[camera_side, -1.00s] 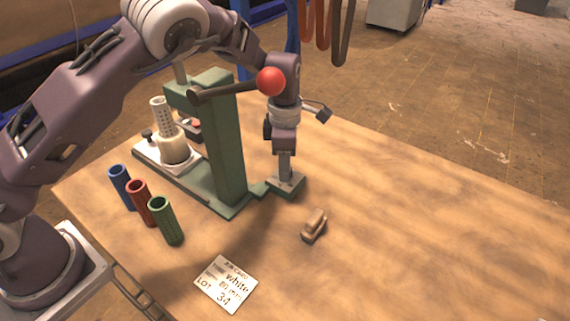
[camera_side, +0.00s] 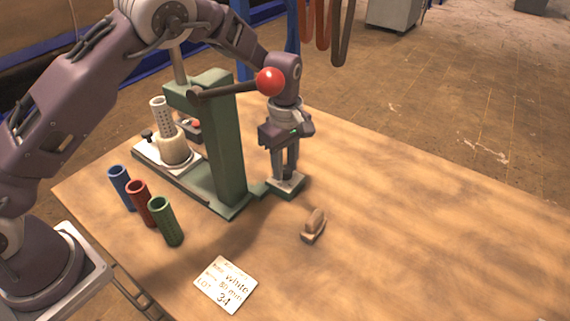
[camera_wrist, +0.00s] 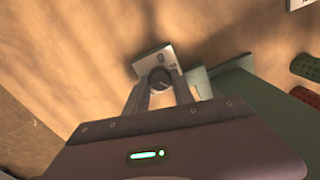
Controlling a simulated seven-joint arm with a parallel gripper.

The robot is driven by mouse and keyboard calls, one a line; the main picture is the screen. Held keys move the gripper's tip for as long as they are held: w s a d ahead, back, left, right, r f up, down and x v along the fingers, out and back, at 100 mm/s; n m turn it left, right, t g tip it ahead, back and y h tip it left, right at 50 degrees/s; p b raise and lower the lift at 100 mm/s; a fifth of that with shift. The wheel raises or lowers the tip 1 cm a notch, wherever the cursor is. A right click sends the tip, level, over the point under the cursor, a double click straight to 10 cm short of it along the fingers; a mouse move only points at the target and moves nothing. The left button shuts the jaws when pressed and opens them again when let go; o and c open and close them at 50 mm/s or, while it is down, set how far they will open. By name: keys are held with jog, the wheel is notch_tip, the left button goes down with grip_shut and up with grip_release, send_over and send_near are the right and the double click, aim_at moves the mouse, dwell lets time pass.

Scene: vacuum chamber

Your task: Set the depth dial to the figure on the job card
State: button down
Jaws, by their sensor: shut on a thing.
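The depth dial (camera_wrist: 160,77) is a small dark round knob on a pale plate (camera_wrist: 147,62). The plate stands on a green foot at the press's base. My gripper (camera_side: 286,176) points down at it, its two fingers closed on the knob's sides; in the wrist view the gripper (camera_wrist: 160,88) shows a finger on each side. Marks show on the plate, but the setting is too small to read. The fingers hide the knob in the side view. The job card (camera_side: 225,284) lies flat at the table's front and reads "white", "80 mm", "Lot 34".
The green press column (camera_side: 224,140) with a red-balled lever (camera_side: 270,82) stands close left of my gripper. A white perforated tube (camera_side: 158,117) stands in a holder behind it. Blue, red and green tubes stand at left. A tan wooden block (camera_side: 314,225) lies in front; the table's right is clear.

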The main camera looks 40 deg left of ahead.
aim_at(285, 168)
jog(key=shift+m, duration=0.4)
jog(key=c, duration=1.1)
grip_release()
jog(key=shift+o, duration=0.2)
notch_tip(285, 168, up, 7)
jog(key=shift+r, duration=0.1)
